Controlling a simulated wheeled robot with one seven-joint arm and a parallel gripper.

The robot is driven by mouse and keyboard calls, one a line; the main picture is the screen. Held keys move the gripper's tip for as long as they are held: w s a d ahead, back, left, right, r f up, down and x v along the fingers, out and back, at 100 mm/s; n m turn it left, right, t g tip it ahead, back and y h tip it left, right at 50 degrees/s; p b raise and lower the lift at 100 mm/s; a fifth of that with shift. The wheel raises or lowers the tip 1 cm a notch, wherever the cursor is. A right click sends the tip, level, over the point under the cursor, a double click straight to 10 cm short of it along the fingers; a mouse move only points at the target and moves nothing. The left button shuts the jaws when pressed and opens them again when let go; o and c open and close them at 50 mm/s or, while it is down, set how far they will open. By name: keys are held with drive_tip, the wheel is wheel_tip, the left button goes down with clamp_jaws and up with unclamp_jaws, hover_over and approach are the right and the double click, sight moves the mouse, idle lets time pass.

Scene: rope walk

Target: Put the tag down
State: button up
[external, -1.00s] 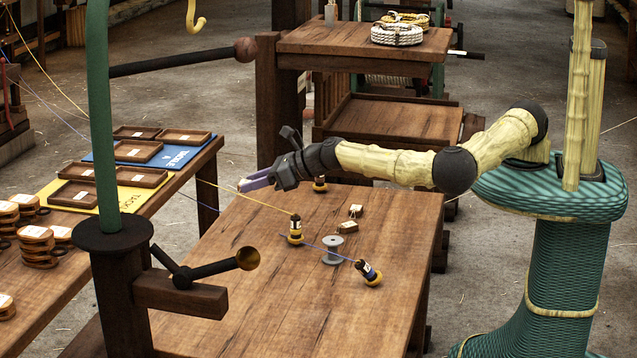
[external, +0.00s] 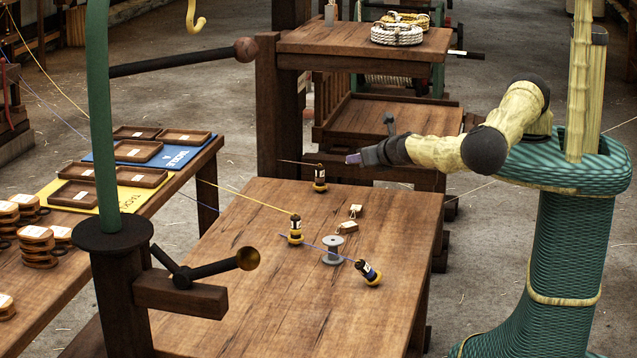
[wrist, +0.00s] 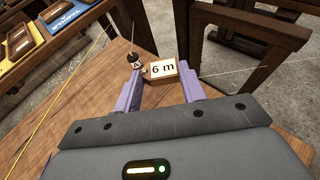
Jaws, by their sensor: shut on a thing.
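In the wrist view, a tan block-like tag (wrist: 163,69) with a white label reading "6 m" sits between the tips of my two purple fingers. My gripper (wrist: 160,82) is shut on it. In the external view, my gripper (external: 353,159) is in the air near the far right part of the wooden table (external: 250,300); the tag is too small to make out there.
Threads cross the tabletop. A dark post (external: 112,270) stands at front left. The front of the table is clear.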

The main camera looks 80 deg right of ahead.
drive_tip(key=shift+s+d+r+m+g, duration=0.15)
drive_tip(key=shift+s+d, duration=0.15)
drive_tip(key=shift+s, duration=0.2)
drive_tip(key=shift+s+d+r+m+g, duration=0.15)
drive_tip(key=shift+s+d, duration=0.15)
drive_tip(key=shift+s, duration=0.15)
drive_tip(key=shift+f, duration=0.1)
hover_over(370, 199)
drive_tip(key=shift+a+f, duration=0.1)
drive_tip(key=shift+f, duration=3.05)
drive_tip(key=shift+f, duration=0.1)
drive_tip(key=shift+f, duration=1.75)
